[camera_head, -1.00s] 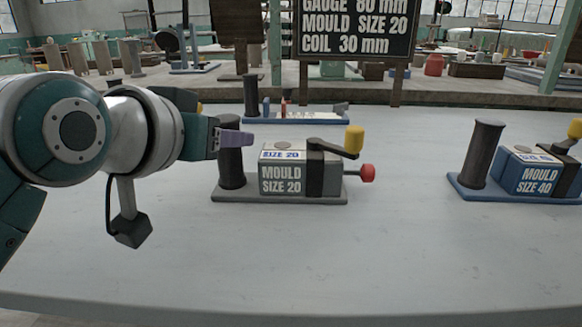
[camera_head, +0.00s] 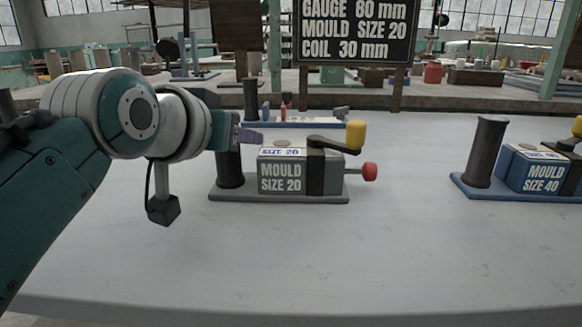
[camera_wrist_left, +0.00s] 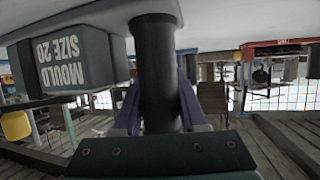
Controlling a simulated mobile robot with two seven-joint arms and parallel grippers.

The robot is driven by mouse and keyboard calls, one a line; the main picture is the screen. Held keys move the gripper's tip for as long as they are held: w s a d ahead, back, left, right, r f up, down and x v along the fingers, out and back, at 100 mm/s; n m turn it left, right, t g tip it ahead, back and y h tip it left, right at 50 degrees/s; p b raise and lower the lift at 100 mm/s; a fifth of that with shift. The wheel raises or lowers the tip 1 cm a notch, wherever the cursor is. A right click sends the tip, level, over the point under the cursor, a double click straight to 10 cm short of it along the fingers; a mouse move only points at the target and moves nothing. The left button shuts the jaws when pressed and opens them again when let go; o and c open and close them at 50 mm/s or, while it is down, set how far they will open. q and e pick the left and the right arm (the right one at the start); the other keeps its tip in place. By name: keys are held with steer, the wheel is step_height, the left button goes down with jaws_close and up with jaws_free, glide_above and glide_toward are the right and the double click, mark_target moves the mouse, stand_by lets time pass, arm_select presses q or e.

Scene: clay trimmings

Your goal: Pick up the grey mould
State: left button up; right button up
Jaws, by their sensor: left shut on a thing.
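The grey mould (camera_head: 281,182), lettered "MOULD SIZE 20", sits upright on the pale table in the head view. It has a grey base, a dark upright post (camera_head: 229,166) at its left, a crank with a yellow knob and a red knob at its right. My left gripper (camera_head: 246,137) is at the upper part of this post. In the left wrist view, the purple fingers (camera_wrist_left: 160,108) lie on both sides of the post and are shut on it. The mould's block (camera_wrist_left: 68,62) shows upside down there. The base looks flat on the table. My right gripper is not in view.
A blue mould (camera_head: 540,172) lettered "MOULD SIZE 40" stands at the right. A dark sign (camera_head: 358,30) stands at the back. The table front (camera_head: 380,260) is clear.

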arm_select(q)
jaws_close()
steer(key=shift+r, duration=0.1)
stand_by(1.0)
steer(key=shift+r, duration=0.45)
step_height(320, 180, up, 18)
steer(key=r+p, duration=0.1)
steer(key=p, duration=0.5)
steer(key=shift+f+b, duration=3.5)
steer(key=shift+f, duration=4.95)
steer(key=shift+f+b, duration=0.65)
steer(key=shift+f, duration=0.65)
